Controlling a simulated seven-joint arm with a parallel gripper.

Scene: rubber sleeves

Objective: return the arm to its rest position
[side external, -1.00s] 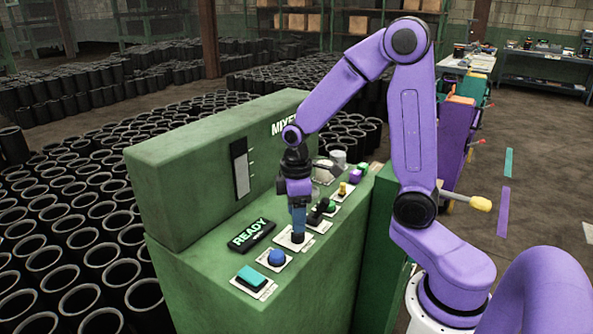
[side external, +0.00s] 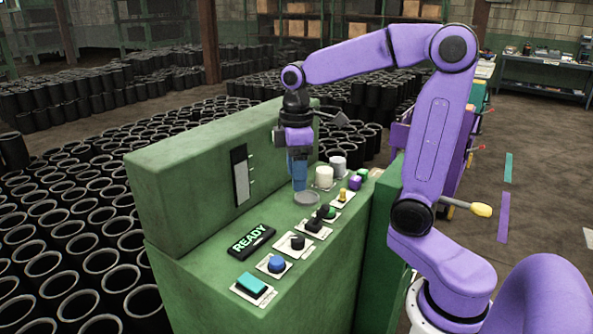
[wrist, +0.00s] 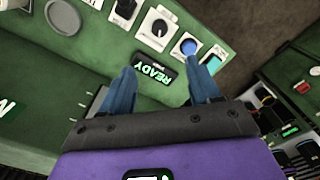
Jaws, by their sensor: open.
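My gripper (side external: 299,178) has blue fingers and hangs pointing down above the green control console (side external: 185,205). In the wrist view the two fingers of my gripper (wrist: 165,75) stand apart with nothing between them. The fingertips are clear of the panel, near a grey round dish (side external: 307,199). My purple arm is raised and bent at the elbow, reaching left from its base at the right.
The console carries a teal button (side external: 252,284), a blue knob (side external: 276,264), a black knob (side external: 297,243), a READY display (side external: 251,239) and white cylinders (side external: 324,177). Many black rubber sleeves (side external: 75,225) stand on the floor behind. Free air lies above the console.

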